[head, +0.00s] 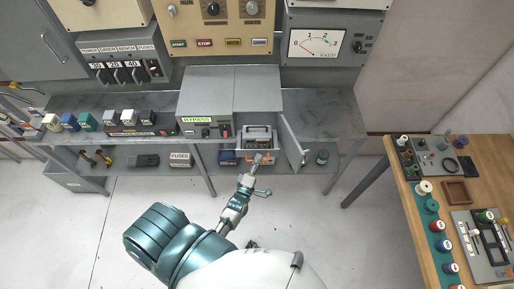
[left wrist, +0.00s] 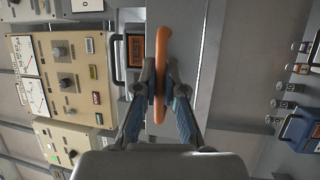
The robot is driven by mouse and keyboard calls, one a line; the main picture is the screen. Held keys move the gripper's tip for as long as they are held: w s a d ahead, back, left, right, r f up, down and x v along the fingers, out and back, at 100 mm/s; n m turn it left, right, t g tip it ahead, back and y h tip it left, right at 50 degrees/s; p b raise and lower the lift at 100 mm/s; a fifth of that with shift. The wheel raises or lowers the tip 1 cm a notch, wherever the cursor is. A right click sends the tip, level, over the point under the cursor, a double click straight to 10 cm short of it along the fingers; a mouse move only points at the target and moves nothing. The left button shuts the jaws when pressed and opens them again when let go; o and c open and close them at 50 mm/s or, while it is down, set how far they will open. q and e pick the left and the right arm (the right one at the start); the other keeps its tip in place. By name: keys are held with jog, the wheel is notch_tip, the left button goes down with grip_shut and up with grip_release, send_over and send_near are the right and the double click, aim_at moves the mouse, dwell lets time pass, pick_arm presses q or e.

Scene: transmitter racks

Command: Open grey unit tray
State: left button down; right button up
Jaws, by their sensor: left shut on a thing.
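The grey unit (head: 258,85) stands on the bench, and its small door (head: 292,142) hangs open to the right. In its lower right opening sits a grey tray (head: 243,147) holding a dark device with a handle (head: 257,136). An orange handle (head: 270,158) is at the tray's front. My left gripper (head: 258,162) is in front of the opening, at this handle. In the left wrist view the fingers (left wrist: 160,88) are shut on the orange handle (left wrist: 163,45), which runs between them. How far out the tray stands is hard to tell. My right gripper is not in view.
The bench (head: 325,105) carries coloured blocks (head: 88,121) to the left. A wooden table (head: 415,195) with parts stands at right. The floor between is clear.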

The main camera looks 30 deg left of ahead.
pick_arm(q)
jog(key=shift+s+d+f, duration=0.25)
jog(key=shift+s+d, duration=0.3)
jog(key=shift+s, duration=0.35)
jog(key=c, duration=1.5)
grip_release()
jog(key=shift+w, duration=0.1)
jog(key=v, duration=1.2)
jog(key=shift+a+r, duration=0.1)
